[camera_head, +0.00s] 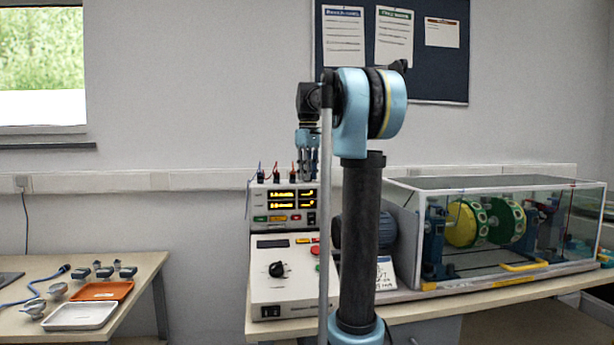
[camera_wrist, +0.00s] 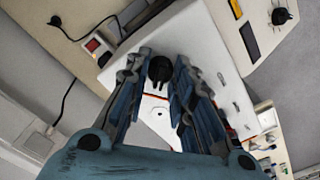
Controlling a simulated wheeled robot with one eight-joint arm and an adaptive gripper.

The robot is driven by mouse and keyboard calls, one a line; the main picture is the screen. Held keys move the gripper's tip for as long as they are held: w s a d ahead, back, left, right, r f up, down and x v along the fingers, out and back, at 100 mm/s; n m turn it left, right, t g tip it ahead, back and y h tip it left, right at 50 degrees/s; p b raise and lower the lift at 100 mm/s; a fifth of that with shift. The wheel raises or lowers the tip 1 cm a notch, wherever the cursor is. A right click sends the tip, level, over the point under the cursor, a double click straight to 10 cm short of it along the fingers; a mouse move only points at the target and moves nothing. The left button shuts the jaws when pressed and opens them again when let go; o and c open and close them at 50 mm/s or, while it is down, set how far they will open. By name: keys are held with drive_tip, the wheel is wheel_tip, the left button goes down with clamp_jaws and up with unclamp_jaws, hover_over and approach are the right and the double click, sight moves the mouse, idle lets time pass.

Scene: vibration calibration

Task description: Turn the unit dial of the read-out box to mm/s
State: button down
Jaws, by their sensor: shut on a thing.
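The read-out box (camera_head: 284,218) stands upright on the bench in the head view, with lit yellow displays and coloured buttons on its front. My gripper (camera_head: 307,178) points down at the right end of its top. In the wrist view, my gripper (camera_wrist: 158,78) has its two fingers on either side of a black dial (camera_wrist: 160,68) on a pale panel, and is shut on it. I take this to be the unit dial. Its scale marks are too small to read, and the fingers hide it in the head view.
A control box (camera_head: 285,285) with a black knob (camera_head: 277,269) stands below and in front. Upright plugs with wires (camera_head: 276,176) line the read-out box's top, left of my gripper. A clear-covered rotor rig (camera_head: 490,235) is at right. A side table (camera_head: 140,268) with trays is at left.

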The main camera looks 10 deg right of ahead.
drive_tip(key=shift+w, duration=0.1)
idle(0.3)
drive_tip(key=c, duration=1.3)
unclamp_jaws()
drive_tip(key=shift+c, duration=0.2)
drive_tip(key=shift+r, duration=0.1)
wheel_tip(320, 180, up, 12)
drive_tip(key=shift+f, duration=0.2)
